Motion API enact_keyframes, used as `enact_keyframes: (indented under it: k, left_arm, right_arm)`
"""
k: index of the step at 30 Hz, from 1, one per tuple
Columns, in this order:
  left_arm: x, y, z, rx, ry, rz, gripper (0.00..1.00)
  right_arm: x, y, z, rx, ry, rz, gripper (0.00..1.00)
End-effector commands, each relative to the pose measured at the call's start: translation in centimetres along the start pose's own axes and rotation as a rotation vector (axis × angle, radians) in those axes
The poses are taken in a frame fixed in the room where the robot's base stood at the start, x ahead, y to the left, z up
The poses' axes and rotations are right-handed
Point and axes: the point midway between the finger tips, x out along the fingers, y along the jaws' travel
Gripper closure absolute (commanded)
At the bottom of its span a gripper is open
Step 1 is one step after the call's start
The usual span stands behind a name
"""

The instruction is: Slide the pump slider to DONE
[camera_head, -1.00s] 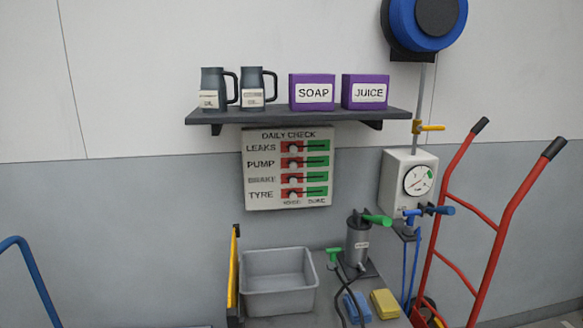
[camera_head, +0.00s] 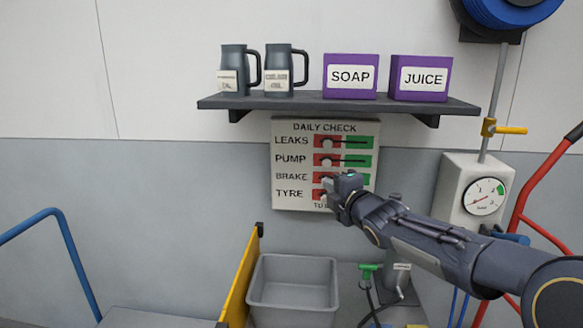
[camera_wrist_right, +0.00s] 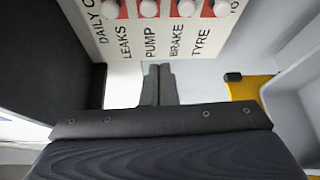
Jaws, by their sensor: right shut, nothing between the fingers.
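The DAILY CHECK board (camera_head: 290,203) hangs on the wall below the shelf. Its rows read LEAKS, PUMP, BRAKE and TYRE, each with a red left half and a green right half. The white PUMP slider knob (camera_head: 326,160) sits at the left, on red; it also shows at the top of the right wrist view (camera_wrist_right: 149,8). My right gripper (camera_head: 328,186) is shut and empty, in front of the lower rows, below the PUMP knob. Its fingertips (camera_wrist_right: 158,70) point toward the board's label side. It hides part of the BRAKE and TYRE rows. My left gripper is not in view.
A dark shelf (camera_head: 340,104) juts out above the board, with two mugs, a SOAP box (camera_head: 351,77) and a JUICE box (camera_head: 420,78). A grey bin (camera_head: 292,296) stands below. A gauge box (camera_head: 456,190) is at the right.

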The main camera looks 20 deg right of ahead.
Motion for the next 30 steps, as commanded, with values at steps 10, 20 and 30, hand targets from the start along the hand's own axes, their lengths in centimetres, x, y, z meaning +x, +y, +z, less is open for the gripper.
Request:
enact_keyframes:
  k: [10, 20, 30]
  left_arm:
    - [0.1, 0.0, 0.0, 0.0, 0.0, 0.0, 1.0]
    - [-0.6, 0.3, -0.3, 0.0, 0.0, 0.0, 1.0]
    - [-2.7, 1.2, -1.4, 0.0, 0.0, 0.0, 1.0]
  right_arm:
    - [0.8, 0.4, -0.2, -0.067, 0.014, 0.027, 1.0]
    - [2.9, 0.5, -0.3, -0.064, 0.014, 0.023, 1.0]
    - [10.1, 0.8, -0.3, -0.065, 0.013, 0.023, 1.0]
